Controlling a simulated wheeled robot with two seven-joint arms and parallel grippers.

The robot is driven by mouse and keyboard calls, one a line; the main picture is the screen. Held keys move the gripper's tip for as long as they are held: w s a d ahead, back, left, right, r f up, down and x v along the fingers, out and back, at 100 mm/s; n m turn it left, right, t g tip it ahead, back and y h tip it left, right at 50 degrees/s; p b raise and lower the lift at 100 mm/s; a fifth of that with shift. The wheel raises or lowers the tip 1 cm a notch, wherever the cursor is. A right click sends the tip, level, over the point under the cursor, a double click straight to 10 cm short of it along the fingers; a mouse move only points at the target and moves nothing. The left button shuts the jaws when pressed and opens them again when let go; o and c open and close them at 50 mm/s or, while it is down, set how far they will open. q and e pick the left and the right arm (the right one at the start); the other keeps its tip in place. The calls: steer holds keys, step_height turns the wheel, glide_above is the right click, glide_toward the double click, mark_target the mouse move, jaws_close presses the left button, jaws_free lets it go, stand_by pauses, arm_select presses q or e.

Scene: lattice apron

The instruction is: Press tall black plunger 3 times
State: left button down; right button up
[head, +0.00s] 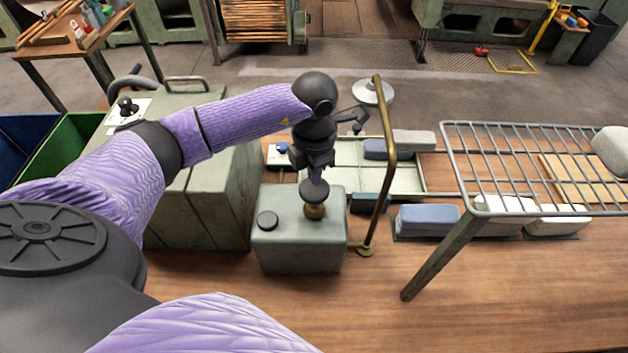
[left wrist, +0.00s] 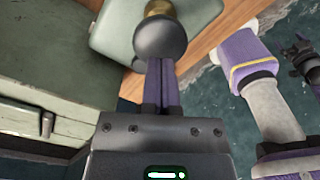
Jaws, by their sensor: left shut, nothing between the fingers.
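The tall black plunger (head: 313,193) has a round dark knob on a brass collar, on top of a grey-green box (head: 300,252). My left gripper (head: 318,177) points down at the knob from above, its fingers shut and empty. In the left wrist view the shut fingertips (left wrist: 161,62) meet the edge of the black knob (left wrist: 160,37); I cannot tell whether they touch or press it. A low black cap (head: 267,220) sits on the same box, left of the plunger. What looks like my right gripper (left wrist: 300,52) shows small and dark; its jaws are unclear.
A brass post (head: 388,150) with a curved top stands close right of the box. A green cabinet (head: 205,205) is to the left. A wire rack (head: 480,180) and blue-grey blocks (head: 427,219) lie to the right. The front wooden tabletop (head: 350,310) is clear.

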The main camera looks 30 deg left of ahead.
mark_target(314, 188)
stand_by(0.5)
arm_select(q)
steer(key=shift+f+b, duration=2.05)
steer(key=shift+f, duration=0.35)
step_height(314, 188, up, 5)
steer(key=p, duration=0.4)
steer(key=shift+f, duration=0.1)
steer(key=shift+f, duration=0.1)
steer(key=shift+f+b, duration=2.2)
steer(key=shift+f, duration=0.05)
steer(key=shift+r+p, duration=1.85)
steer(key=shift+r, duration=0.5)
